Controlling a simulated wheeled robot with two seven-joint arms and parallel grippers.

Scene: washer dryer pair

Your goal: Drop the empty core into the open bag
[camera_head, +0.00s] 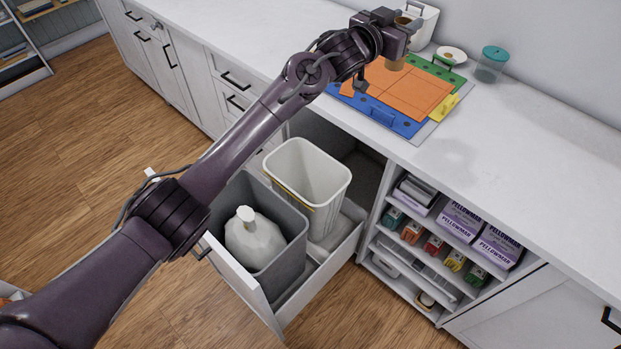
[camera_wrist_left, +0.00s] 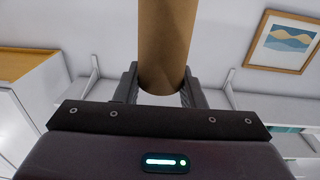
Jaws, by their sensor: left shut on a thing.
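My left gripper (camera_head: 392,40) is shut on a brown cardboard core (camera_head: 396,64), held above the back of the counter. The core also shows between the two fingers in the left wrist view (camera_wrist_left: 166,42). A pulled-out drawer below the counter holds two bins. The cream bin (camera_head: 303,172) is open at the top, with a yellow strip on its side; I cannot tell whether a bag lines it. The grey bin (camera_head: 281,268) holds a white bag (camera_head: 255,243) gathered at its top. My left arm passes above the drawer. My right gripper is not in view.
On the white counter (camera_head: 500,145) lie an orange, blue and green mat (camera_head: 408,92), a white container (camera_head: 424,22), a small dish (camera_head: 450,54) and a teal-lidded jar (camera_head: 491,64). Open shelves (camera_head: 392,247) with boxes stand right of the drawer.

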